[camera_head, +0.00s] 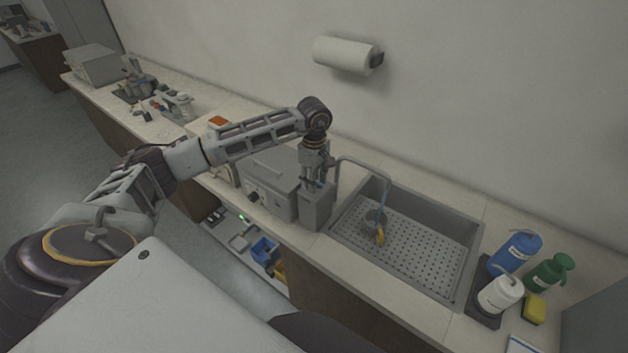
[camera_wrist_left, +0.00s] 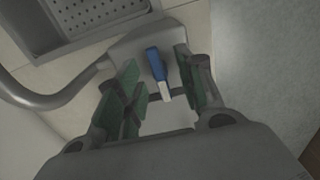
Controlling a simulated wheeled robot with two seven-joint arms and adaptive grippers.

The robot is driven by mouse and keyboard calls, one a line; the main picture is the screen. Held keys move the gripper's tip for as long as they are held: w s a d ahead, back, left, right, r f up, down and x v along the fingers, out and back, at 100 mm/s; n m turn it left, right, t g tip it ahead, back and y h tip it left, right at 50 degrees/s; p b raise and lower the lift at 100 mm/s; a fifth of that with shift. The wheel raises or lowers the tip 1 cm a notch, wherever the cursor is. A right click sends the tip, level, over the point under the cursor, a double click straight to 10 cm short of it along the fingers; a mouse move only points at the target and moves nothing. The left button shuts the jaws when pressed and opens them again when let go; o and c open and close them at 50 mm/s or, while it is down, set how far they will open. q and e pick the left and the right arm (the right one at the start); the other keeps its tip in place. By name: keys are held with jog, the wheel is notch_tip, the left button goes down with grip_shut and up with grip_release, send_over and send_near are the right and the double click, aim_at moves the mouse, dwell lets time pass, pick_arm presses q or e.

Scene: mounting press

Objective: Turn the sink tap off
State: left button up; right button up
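The sink tap has a grey block base (camera_head: 317,208) at the left edge of the sink and a curved grey spout (camera_head: 365,166) reaching over the basin. A bluish strip shows below the spout's end, above a small grey vessel in the sink. In the left wrist view, the tap's blue lever (camera_wrist_left: 155,64) with a white tip stands on the block. My left gripper (camera_head: 315,183) points down just above the block. In the wrist view, its green-padded fingers (camera_wrist_left: 160,82) are apart, with the lever between them and gaps on both sides. My right gripper is not in view.
The metal sink (camera_head: 437,279) has a perforated bottom. A grey box-shaped device (camera_head: 270,190) stands close left of the tap. Blue (camera_head: 516,252), green (camera_head: 549,273) and white (camera_head: 499,294) bottles and a yellow sponge (camera_head: 534,309) stand right of the sink. A paper roll (camera_head: 342,54) hangs on the wall.

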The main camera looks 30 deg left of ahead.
pick_arm(q)
jog(key=shift+f, duration=0.6)
jog(key=c, duration=0.7)
grip_shut()
